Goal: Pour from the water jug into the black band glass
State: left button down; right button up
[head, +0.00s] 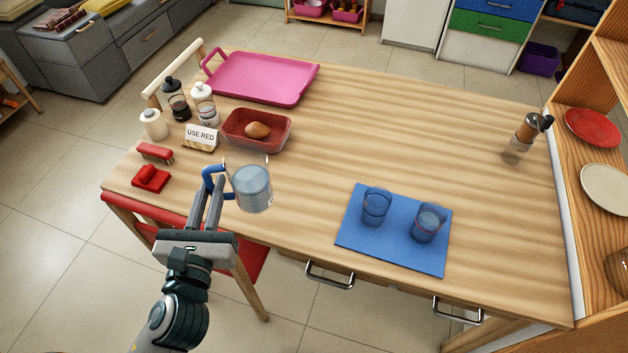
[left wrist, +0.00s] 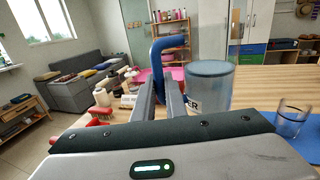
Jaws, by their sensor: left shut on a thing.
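The water jug (head: 252,188) is a clear, bluish vessel with a blue handle (head: 211,178). My left gripper (head: 213,192) is shut on this handle and holds the jug about upright near the table's front edge. In the left wrist view the jug (left wrist: 209,88) is right of the fingers (left wrist: 162,98). Two clear bluish glasses stand upright on a blue mat (head: 360,248), right of the jug and apart from it. The left glass (head: 376,207) seems to have a dark band; the right glass (head: 429,223) seems to show a reddish band. My right gripper is not in view.
A "USE RED" sign (head: 200,138), a red tray with a brown item (head: 257,130), bottles (head: 190,100), a red brush (head: 155,153) and a pink tray (head: 262,78) are at the left. A pepper mill (head: 527,127) stands far right. The table between jug and mat is clear.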

aim_at(377, 201)
jog(key=k+l, duration=0.2)
jog(key=l, duration=0.2)
jog(key=k+l, duration=0.2)
jog(key=l, duration=0.2)
jog(key=k+l+u, duration=0.1)
jog(key=k+l, duration=0.15)
jog(key=l, duration=0.15)
jog(key=k+l, duration=0.2)
jog(key=l, duration=0.2)
